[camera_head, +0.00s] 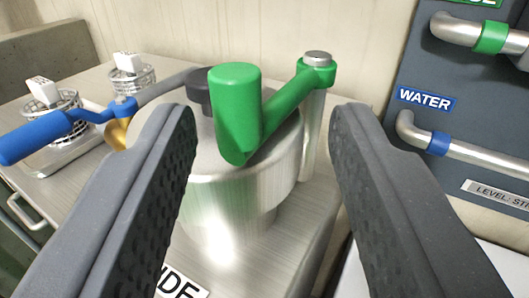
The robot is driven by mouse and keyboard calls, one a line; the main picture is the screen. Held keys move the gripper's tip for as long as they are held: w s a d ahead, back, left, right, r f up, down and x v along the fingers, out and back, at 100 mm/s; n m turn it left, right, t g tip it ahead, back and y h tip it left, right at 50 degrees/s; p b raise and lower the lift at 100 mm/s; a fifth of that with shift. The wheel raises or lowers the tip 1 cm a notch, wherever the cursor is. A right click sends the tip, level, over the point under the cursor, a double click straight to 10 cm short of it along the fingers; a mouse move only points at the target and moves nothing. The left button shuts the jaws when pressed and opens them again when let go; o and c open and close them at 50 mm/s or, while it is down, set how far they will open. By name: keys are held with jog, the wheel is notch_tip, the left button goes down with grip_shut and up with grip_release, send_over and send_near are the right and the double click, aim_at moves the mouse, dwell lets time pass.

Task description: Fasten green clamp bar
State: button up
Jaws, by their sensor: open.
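The green clamp bar (288,104) lies over the kettle's (245,192) round metal lid. Its thick upright green knob (237,105) is at the near left end. Its far right end sits on a metal post (316,120) with a round cap. My gripper (262,120) is open, with its two dark textured fingers on either side of the kettle in the picture. The green knob appears between the fingers and farther off; I see no contact. Part of the lid and kettle side is hidden behind the left finger.
A blue lever handle (35,137) sticks out left of the kettle. Two metal baskets with white blocks stand on the counter (85,160). A dark panel (445,110) at right carries pipes and a WATER label (425,99). A black knob (198,91) sits behind the green knob.

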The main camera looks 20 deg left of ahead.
jog(key=b+v, duration=0.7)
jog(key=b, duration=0.1)
dwell(0.7)
